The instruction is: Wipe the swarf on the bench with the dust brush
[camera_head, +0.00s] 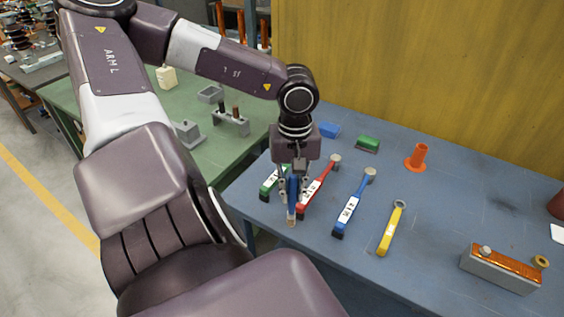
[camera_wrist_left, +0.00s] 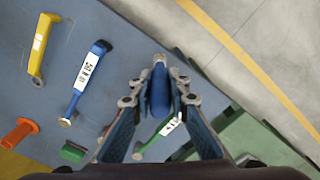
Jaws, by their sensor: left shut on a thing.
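My left gripper (camera_head: 292,192) points down over the front left part of the blue bench (camera_head: 440,205). It is shut on a slim blue-handled thing with a tan tip, which looks like the dust brush (camera_head: 291,215). In the left wrist view the brush (camera_wrist_left: 160,92) stands between the two fingers, its pale tip beyond them. I cannot tell whether the tip touches the bench. A faint dark patch (camera_head: 503,203) on the right of the bench may be swarf; it is too small to be sure. My right gripper is not in view.
Close around the gripper lie a green-handled tool (camera_head: 268,187), a red one (camera_head: 314,192) and a blue one (camera_head: 350,207). The back right is mostly clear.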

